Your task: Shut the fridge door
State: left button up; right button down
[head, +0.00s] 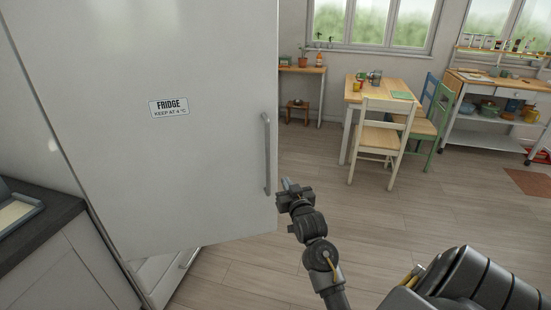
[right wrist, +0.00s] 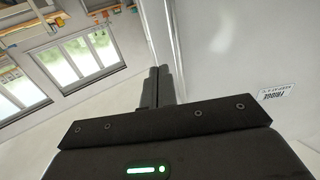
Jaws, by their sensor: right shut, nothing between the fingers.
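The fridge door (head: 150,130) is a tall pale panel with a FRIDGE label (head: 169,107) and a vertical grey handle (head: 266,153) near its right edge. It stands ajar, its free edge out past the fridge body (head: 165,280) that shows below it. My right gripper (head: 288,185) is shut and empty beside the door's right edge, near the handle's lower end. In the right wrist view its closed fingers (right wrist: 159,85) are close to the door (right wrist: 240,50); I cannot tell whether they touch it. My left gripper is out of view.
A dark counter (head: 40,225) stands left of the fridge. A shelf cart (head: 490,110) is at the right. The floor (head: 400,215) between is clear.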

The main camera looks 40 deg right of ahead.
jog(key=p, duration=0.3)
send_near(273, 156)
jog(key=x, duration=0.5)
jog(key=shift+w+d+r, duration=0.15)
jog(key=shift+w, duration=0.25)
jog(key=shift+w+d, duration=0.2)
jog(key=shift+w, duration=0.25)
